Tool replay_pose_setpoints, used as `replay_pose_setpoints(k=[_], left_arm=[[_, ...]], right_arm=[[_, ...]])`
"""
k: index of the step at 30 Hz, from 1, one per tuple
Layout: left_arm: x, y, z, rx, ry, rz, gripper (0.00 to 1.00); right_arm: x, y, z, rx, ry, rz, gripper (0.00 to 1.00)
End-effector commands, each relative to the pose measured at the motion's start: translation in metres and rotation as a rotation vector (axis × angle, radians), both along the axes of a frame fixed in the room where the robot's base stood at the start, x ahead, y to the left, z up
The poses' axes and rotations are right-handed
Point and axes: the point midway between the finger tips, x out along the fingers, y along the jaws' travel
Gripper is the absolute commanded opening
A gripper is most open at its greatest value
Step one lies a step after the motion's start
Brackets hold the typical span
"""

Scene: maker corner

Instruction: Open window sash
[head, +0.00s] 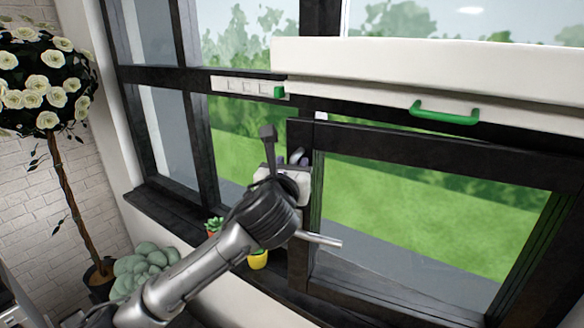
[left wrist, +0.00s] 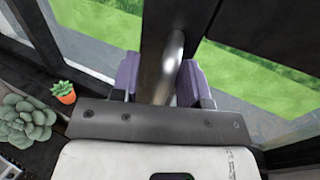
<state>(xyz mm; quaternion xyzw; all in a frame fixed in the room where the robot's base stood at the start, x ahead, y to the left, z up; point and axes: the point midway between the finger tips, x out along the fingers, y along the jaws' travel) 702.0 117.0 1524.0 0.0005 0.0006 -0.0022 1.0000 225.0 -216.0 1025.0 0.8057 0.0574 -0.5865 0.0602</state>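The dark-framed window sash (head: 440,150) is at the right of the head view. Its lower rail runs at a slant, but I cannot tell for sure how far ajar it stands. A silver handle bar (head: 324,240) sticks out beside its left stile. My left gripper (head: 287,162) is at that stile. In the left wrist view, the handle (left wrist: 172,62) passes between the purple finger pads of my left gripper (left wrist: 160,80). The pads are apart, with a visible gap on the handle's left side. The handle's far end is hidden behind the gripper's plate. My right gripper is out of view.
A white panel (head: 430,70) with a green handle (head: 444,114) crosses above the sash. Small potted plants, one in a yellow pot (head: 258,260), stand on the sill below my arm. A pale succulent (head: 145,268) and a white-flowered tree (head: 40,85) are at left.

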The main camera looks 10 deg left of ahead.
Motion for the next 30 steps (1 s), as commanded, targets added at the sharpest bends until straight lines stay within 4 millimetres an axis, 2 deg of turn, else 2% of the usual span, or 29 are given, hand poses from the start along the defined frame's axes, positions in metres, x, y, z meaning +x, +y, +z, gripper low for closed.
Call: replay_pose_setpoints(k=[7,11,24,30], left_arm=[[-0.002,-0.002,0.0,0.001,-0.001,-0.005,0.41],[-0.013,-0.003,-0.001,0.002,-0.004,-0.007,0.41],[-0.096,-0.001,-0.001,0.001,-0.004,-0.006,0.41],[-0.123,0.0,0.0,0.001,-0.003,-0.004,0.41]], right_arm=[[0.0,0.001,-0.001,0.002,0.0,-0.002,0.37],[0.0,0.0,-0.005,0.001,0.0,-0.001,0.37],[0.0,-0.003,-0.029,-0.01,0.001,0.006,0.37],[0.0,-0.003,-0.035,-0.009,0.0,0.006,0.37]])
